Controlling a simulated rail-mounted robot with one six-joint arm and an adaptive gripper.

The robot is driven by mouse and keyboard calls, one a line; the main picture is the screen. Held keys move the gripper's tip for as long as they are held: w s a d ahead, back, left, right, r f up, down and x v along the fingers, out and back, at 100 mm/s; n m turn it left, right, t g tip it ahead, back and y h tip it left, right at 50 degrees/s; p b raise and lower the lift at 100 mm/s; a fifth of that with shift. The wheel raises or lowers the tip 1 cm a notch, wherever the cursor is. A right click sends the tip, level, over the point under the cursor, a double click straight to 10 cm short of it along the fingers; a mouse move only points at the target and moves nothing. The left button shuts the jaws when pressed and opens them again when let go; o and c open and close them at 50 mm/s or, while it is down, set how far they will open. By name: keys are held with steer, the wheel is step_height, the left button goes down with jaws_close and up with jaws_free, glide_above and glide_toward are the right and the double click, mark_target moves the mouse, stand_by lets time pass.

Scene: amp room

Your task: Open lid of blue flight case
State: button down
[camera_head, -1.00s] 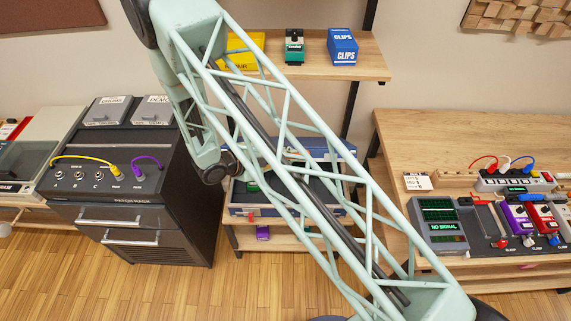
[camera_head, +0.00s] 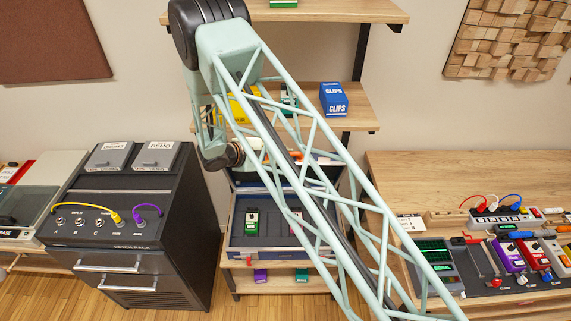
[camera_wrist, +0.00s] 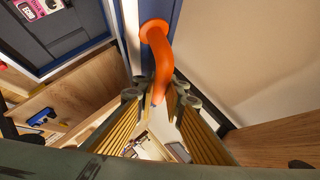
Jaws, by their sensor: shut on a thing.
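The blue flight case (camera_head: 237,240) sits on a low shelf in the head view, with its dark interior showing. Its lid (camera_head: 243,178) is raised at the back, partly hidden behind my arm. In the wrist view, an orange curved handle (camera_wrist: 157,48) is fixed to a blue edge of the lid (camera_wrist: 130,20). My gripper (camera_wrist: 154,90) is shut on the end of this handle. In the head view my gripper is hidden by my arm. A green pedal (camera_head: 251,221) and a pale pink item (camera_head: 296,221) lie in the case.
A shelf above holds a blue CLIPS box (camera_head: 333,99) and a yellow box (camera_head: 232,109). A black cabinet (camera_head: 130,225) stands left. A wooden bench (camera_head: 470,180) with pedals stands right. Floor shows in front of the cabinet.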

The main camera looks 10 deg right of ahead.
steer(key=shift+w+r, duration=0.2)
steer(key=shift+w, duration=0.45)
steer(key=c, duration=2.7)
jaws_free()
steer(key=shift+s, duration=0.1)
steer(key=shift+v, duration=5.95)
steer(key=shift+s+a+f, duration=0.1)
steer(key=shift+f, duration=0.05)
